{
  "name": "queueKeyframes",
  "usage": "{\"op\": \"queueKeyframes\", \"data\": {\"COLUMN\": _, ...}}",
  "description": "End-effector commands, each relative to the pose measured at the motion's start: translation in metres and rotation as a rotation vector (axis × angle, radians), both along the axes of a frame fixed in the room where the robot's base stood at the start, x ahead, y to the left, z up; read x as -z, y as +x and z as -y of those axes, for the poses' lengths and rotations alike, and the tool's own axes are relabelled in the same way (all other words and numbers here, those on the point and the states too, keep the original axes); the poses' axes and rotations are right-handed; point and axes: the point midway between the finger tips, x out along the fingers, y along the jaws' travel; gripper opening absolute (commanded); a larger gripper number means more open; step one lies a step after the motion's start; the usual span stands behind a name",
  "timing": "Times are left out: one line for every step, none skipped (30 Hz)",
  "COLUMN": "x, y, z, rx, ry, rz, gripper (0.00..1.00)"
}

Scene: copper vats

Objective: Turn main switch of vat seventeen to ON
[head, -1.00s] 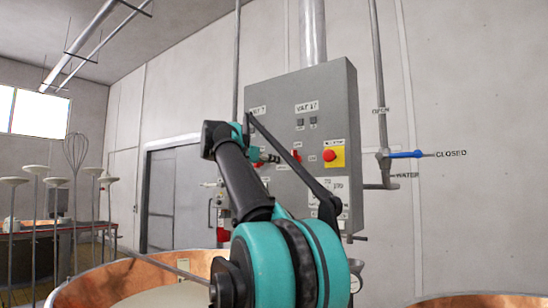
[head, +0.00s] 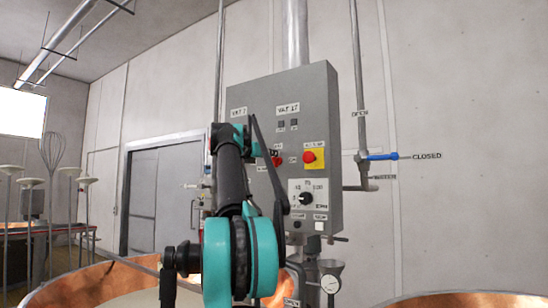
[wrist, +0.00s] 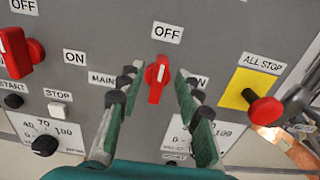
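The grey control panel (head: 322,110) bears the label VAT 17 (head: 288,108) at its upper right. In the wrist view a red main switch (wrist: 158,78) sits below an OFF label (wrist: 168,32); its white mark points up towards OFF. The MAIN label (wrist: 102,79) is on its left, and an ON label (wrist: 202,80) on its right is partly hidden by a finger. My gripper (wrist: 158,88) is open, one finger on each side of the switch, with gaps visible. The head view shows my gripper (head: 270,153) beside the red switch (head: 277,161).
A red ALL STOP button (wrist: 264,110) on a yellow plate is right of my gripper. Another red switch (wrist: 16,52) is at upper left. A dial (head: 306,198) is lower on the panel. Copper vats (head: 90,285) stand below, and a blue-handled water valve (head: 382,156) is at right.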

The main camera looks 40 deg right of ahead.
Motion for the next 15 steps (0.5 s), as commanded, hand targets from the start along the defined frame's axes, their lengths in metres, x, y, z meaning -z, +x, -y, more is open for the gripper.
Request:
{"op": "queueKeyframes", "data": {"x": 0.0, "y": 0.002, "z": 0.009, "rx": 0.004, "ry": 0.0, "rz": 0.0, "gripper": 0.34}}
{"op": "queueKeyframes", "data": {"x": 0.0, "y": 0.004, "z": 0.013, "rx": 0.003, "ry": 0.0, "rz": 0.0, "gripper": 0.34}}
{"op": "queueKeyframes", "data": {"x": 0.0, "y": 0.007, "z": 0.017, "rx": 0.002, "ry": 0.0, "rz": 0.0, "gripper": 0.34}}
{"op": "queueKeyframes", "data": {"x": 0.0, "y": 0.008, "z": 0.02, "rx": 0.002, "ry": 0.0, "rz": 0.0, "gripper": 0.34}}
{"op": "queueKeyframes", "data": {"x": 0.0, "y": 0.009, "z": 0.023, "rx": 0.002, "ry": 0.0, "rz": 0.0, "gripper": 0.34}}
{"op": "queueKeyframes", "data": {"x": 0.0, "y": 0.01, "z": 0.027, "rx": 0.002, "ry": 0.0, "rz": 0.0, "gripper": 0.34}}
{"op": "queueKeyframes", "data": {"x": 0.0, "y": 0.011, "z": 0.029, "rx": 0.002, "ry": 0.0, "rz": 0.0, "gripper": 0.34}}
{"op": "queueKeyframes", "data": {"x": 0.0, "y": 0.012, "z": 0.03, "rx": 0.002, "ry": 0.0, "rz": 0.0, "gripper": 0.34}}
{"op": "queueKeyframes", "data": {"x": 0.0, "y": 0.013, "z": 0.032, "rx": 0.001, "ry": 0.0, "rz": 0.0, "gripper": 0.34}}
{"op": "queueKeyframes", "data": {"x": 0.0, "y": 0.013, "z": 0.033, "rx": 0.001, "ry": 0.0, "rz": 0.0, "gripper": 0.34}}
{"op": "queueKeyframes", "data": {"x": 0.0, "y": 0.014, "z": 0.033, "rx": 0.0, "ry": 0.0, "rz": 0.0, "gripper": 0.34}}
{"op": "queueKeyframes", "data": {"x": 0.0, "y": 0.014, "z": 0.034, "rx": 0.0, "ry": 0.0, "rz": 0.0, "gripper": 0.34}}
{"op": "queueKeyframes", "data": {"x": 0.0, "y": 0.014, "z": 0.034, "rx": 0.0, "ry": 0.0, "rz": 0.0, "gripper": 0.34}}
{"op": "queueKeyframes", "data": {"x": 0.0, "y": 0.014, "z": 0.034, "rx": 0.0, "ry": 0.0, "rz": 0.0, "gripper": 0.34}}
{"op": "queueKeyframes", "data": {"x": 0.0, "y": 0.014, "z": 0.034, "rx": 0.0, "ry": 0.0, "rz": 0.0, "gripper": 0.34}}
